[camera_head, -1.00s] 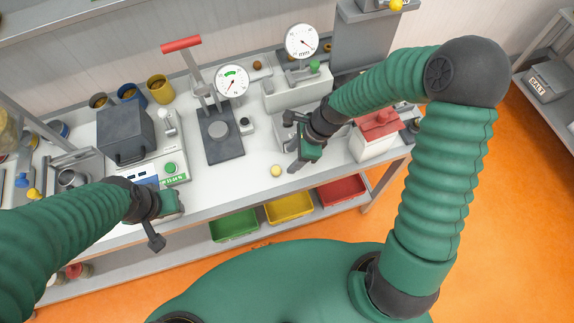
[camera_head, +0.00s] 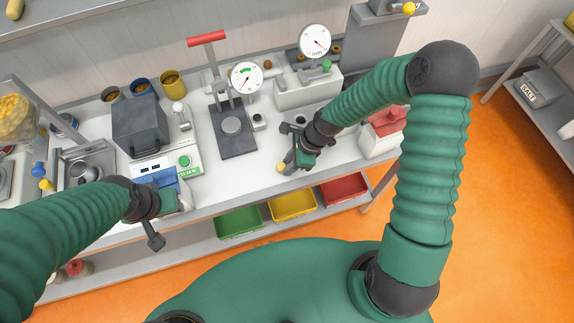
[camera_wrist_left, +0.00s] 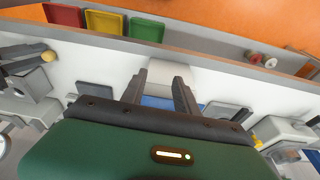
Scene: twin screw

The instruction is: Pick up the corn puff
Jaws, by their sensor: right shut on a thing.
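The corn puff (camera_head: 281,167) is a small pale yellow ball near the front edge of the white worktop. My right gripper (camera_head: 284,164) is shut on it, with the fingers low at the worktop; I cannot tell whether the puff touches the surface. The left wrist view also shows the puff (camera_wrist_left: 47,57) at the tips of the right gripper's dark fingers (camera_wrist_left: 38,60). My left gripper (camera_wrist_left: 160,77) is open and empty, its two fingers apart near the worktop's front left part. In the head view, its fingertips are hard to make out.
A red-handled press (camera_head: 231,126) stands mid-table. A red-topped white box (camera_head: 383,140) is right of my right gripper. Green (camera_head: 239,222), yellow and red bins sit below the front edge.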

